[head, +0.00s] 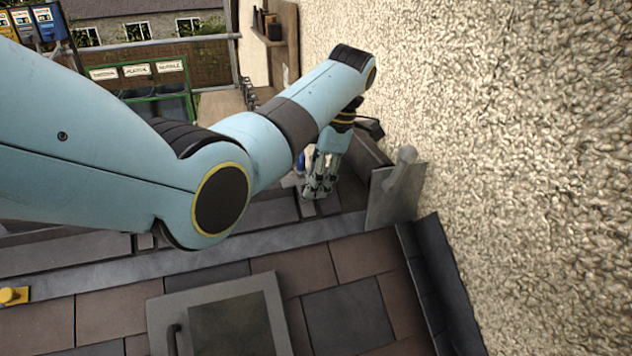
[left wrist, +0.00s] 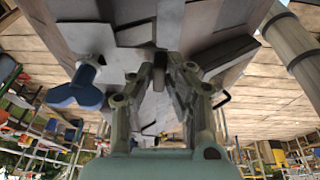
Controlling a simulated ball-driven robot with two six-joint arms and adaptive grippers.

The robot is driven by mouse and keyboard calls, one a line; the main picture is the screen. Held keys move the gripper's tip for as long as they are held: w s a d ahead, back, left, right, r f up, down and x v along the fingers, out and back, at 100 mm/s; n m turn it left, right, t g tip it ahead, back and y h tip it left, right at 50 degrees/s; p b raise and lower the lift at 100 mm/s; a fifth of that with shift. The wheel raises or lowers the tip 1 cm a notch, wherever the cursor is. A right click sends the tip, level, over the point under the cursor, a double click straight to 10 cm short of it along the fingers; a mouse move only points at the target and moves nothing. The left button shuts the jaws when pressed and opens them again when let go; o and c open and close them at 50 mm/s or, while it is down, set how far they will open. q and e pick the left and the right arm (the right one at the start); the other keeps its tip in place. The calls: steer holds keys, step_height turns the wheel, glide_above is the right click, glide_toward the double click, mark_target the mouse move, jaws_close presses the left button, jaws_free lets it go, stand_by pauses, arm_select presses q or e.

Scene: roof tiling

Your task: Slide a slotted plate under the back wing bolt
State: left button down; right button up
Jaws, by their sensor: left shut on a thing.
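My left gripper (head: 318,192) points down at the low ledge beside the rough wall. Its fingers, also in the left wrist view (left wrist: 160,68), are closed in on a thing, apparently the light grey slotted plate (left wrist: 128,61). The fingers hide much of the plate, and I cannot make out its slot. A blue wing bolt (left wrist: 78,90) stands out to the left of the fingers in the left wrist view, over a pale plate (left wrist: 86,42). My right gripper is not in view.
A grey metal sheet with a pale grey knob-like piece (head: 402,168) stands right of the gripper, close to the rough wall (head: 530,150). A framed roof hatch (head: 275,310) and brown tiles (head: 105,320) lie in front. A yellow fitting (head: 13,295) is at left.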

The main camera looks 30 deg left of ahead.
arm_select(q)
steer(key=shift+w, duration=0.1)
stand_by(0.5)
steer(key=c, duration=1.2)
jaws_free()
